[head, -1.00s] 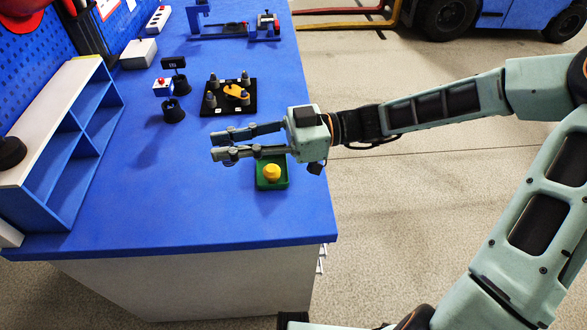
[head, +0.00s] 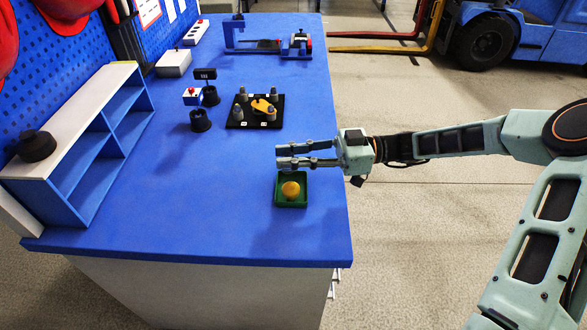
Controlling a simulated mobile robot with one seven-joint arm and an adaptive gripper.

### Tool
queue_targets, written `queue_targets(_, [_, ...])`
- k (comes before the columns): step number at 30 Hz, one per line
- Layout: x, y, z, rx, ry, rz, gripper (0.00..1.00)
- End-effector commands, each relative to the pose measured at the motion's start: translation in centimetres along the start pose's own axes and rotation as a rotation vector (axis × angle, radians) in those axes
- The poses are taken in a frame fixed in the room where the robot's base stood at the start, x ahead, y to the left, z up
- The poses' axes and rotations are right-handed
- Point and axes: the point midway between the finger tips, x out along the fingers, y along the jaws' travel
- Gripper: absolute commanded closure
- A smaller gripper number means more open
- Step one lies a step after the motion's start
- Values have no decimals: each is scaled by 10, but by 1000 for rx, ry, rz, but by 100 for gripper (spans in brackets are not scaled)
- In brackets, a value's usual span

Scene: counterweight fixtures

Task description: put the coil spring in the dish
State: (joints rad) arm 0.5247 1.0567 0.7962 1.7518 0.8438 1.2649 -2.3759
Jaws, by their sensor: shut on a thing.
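My gripper (head: 282,156) reaches in from the right over the blue bench. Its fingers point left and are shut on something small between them. The fingers and the small scale hide what it is, and I cannot make out coil turns. I see no coil spring lying loose on the bench. A square green dish (head: 281,202) stands near the bench's right edge, just below the gripper in the picture. A round yellow thing (head: 291,190) sits in it. The fingers appear above the level of the dish's rim.
A black plate (head: 241,126) with grey pegs and a yellow piece stands behind the gripper. Black cups (head: 201,121), a small blue-white box with a red button (head: 192,97) and a blue shelf (head: 95,165) are to the left. The bench front is clear.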

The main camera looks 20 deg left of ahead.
Motion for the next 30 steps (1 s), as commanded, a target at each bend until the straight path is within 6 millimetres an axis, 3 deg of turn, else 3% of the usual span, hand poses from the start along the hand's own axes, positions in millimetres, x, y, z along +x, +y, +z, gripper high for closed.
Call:
queue_targets(10, [-10,17,27,1,1,-1,97])
queue_targets(15, [-10,16,51,2,1,-1,97])
queue_targets(28, [-10,16,58,0,1,0,97])
queue_targets(29, [-10,16,56,0,0,0,77])
queue_targets(30, [-10,16,56,0,0,0,73])
